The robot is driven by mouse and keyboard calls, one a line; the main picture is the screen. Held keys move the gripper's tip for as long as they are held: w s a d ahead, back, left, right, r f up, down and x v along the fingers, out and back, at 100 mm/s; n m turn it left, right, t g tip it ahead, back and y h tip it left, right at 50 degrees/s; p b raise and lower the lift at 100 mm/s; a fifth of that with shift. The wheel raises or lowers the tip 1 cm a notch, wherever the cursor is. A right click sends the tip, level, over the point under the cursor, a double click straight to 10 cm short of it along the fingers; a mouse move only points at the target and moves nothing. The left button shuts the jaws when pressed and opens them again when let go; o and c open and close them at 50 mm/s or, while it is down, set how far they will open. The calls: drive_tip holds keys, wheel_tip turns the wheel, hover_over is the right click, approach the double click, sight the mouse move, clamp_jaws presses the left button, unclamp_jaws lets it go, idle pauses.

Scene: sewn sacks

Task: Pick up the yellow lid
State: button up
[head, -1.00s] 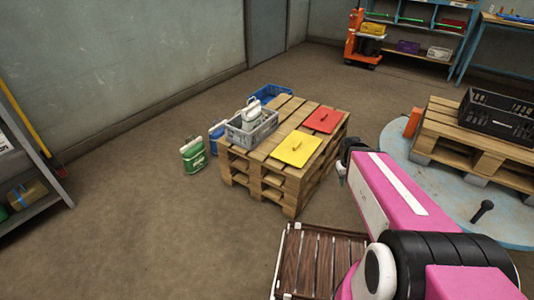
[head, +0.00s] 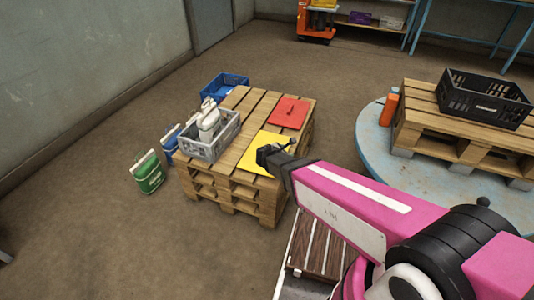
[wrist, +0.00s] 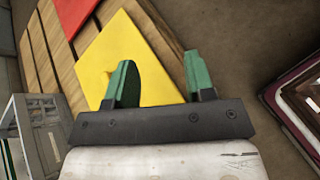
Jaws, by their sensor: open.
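The yellow lid (head: 259,150) lies flat on top of the wooden pallet stack, near its right front edge. It also shows in the wrist view (wrist: 122,58), just beyond the fingers. My gripper (head: 276,148) is over the lid in the head view and covers part of it. In the wrist view my gripper (wrist: 158,75) has its two green fingers spread apart with nothing held between them. I cannot tell whether a finger touches the lid.
A red lid (head: 289,112) lies behind the yellow one on the pallet stack (head: 230,185). A grey crate (head: 204,148) with a white container stands to the left. A black crate (head: 484,100) sits on another pallet.

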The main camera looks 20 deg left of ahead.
sight(257, 167)
drive_tip(key=s+a+n+y, duration=0.1)
drive_tip(key=a+n, duration=0.1)
drive_tip(key=a, duration=0.2)
drive_tip(key=s+a+f+n+t+y, duration=0.1)
drive_tip(key=s+a+n, duration=0.1)
drive_tip(key=a, duration=0.2)
drive_tip(key=s+a+f+n+t+y, duration=0.1)
drive_tip(key=a+n, duration=0.2)
drive_tip(key=shift+s+a+f, duration=0.1)
drive_tip(key=shift+s+a, duration=0.25)
drive_tip(key=shift+a, duration=0.05)
drive_tip(key=shift+w+a+f+t, duration=0.1)
drive_tip(key=shift+a+t, duration=0.05)
drive_tip(key=shift+t, duration=0.15)
drive_tip(key=x, duration=1)
drive_tip(key=shift+w+f, duration=0.1)
drive_tip(key=shift+f, duration=0.05)
drive_tip(key=shift+c, duration=0.3)
clamp_jaws()
